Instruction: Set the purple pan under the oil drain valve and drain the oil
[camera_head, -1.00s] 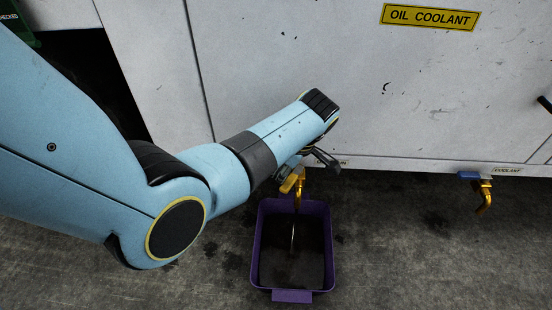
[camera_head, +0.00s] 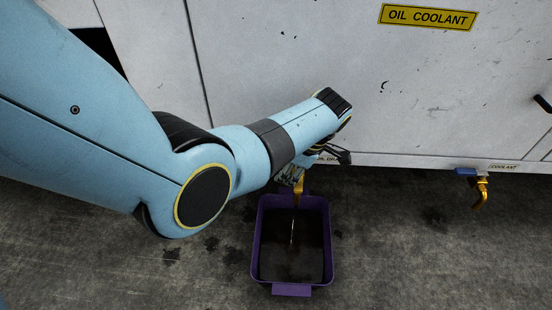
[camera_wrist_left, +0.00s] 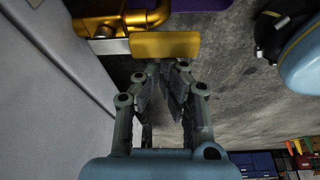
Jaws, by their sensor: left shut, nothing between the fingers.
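The purple pan (camera_head: 254,245) sits on the floor under the brass oil drain valve (camera_head: 298,188), its inside dark. A thin stream runs down from the spout into the pan. In the left wrist view, the valve (camera_wrist_left: 110,22) shows at the top left, with its yellow handle (camera_wrist_left: 165,45) just ahead of my fingertips. A strip of the purple pan (camera_wrist_left: 200,5) shows at the top edge there. My left gripper (camera_head: 288,176) is beside the valve, partly hidden by its own arm. In the wrist view my left gripper (camera_wrist_left: 168,66) is shut and empty. My right gripper is out of view.
The white machine cabinet (camera_head: 330,60) with a yellow oil coolant label (camera_head: 428,17) stands behind the pan. A second brass valve (camera_head: 481,192) with a blue handle (camera_head: 466,171) hangs at the right. The floor right of the pan is clear, with dark stains.

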